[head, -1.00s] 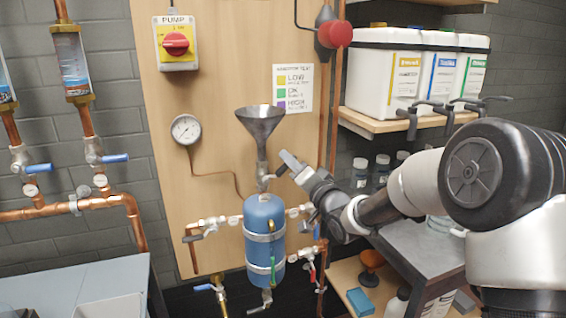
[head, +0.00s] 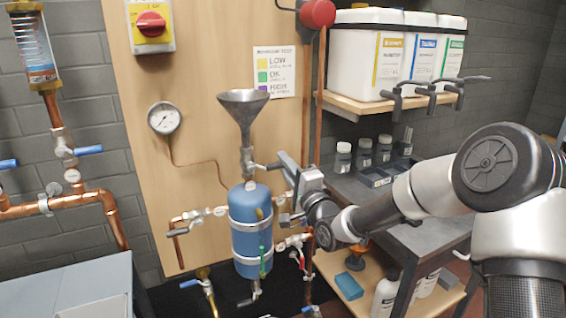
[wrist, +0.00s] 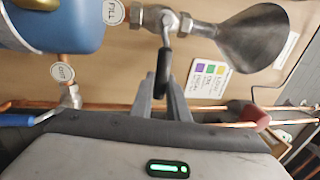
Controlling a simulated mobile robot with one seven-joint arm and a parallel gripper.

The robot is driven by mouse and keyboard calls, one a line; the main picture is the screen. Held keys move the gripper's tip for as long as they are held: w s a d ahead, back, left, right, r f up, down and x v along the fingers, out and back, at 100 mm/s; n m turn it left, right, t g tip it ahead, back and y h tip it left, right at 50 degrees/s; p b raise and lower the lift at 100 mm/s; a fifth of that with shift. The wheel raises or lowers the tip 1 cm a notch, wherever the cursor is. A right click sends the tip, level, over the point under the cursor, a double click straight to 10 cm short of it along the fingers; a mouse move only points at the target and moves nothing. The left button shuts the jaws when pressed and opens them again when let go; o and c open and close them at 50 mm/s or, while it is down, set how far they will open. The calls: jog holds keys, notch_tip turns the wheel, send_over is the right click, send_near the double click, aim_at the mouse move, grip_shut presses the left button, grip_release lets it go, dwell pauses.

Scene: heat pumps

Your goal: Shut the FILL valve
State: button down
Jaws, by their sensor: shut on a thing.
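The FILL valve (head: 247,162) sits on the short pipe between the grey funnel (head: 243,105) and the blue tank (head: 250,225). In the wrist view the valve body (wrist: 166,20) is beside the round FILL tag (wrist: 113,12). Its dark lever (wrist: 163,70) sticks out crosswise to the pipe, towards me. My gripper (wrist: 162,92) has one finger on each side of the lever's outer end and is shut on it. In the head view my gripper (head: 277,166) is right of the valve, just under the funnel. The fingertips are small there.
A tag reading OUT (wrist: 62,71) and a blue-handled valve (wrist: 32,119) are close by in the wrist view. A pressure gauge (head: 164,118) is left on the board. White containers (head: 380,60) stand on a shelf at right, above a grey cart.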

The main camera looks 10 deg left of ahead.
jog(key=shift+f, duration=0.25)
jog(key=c, duration=1.7)
grip_release()
jog(key=shift+s, duration=0.1)
jog(key=p+v, duration=0.2)
jog(key=v, duration=1.5)
jog(key=shift+s, duration=0.1)
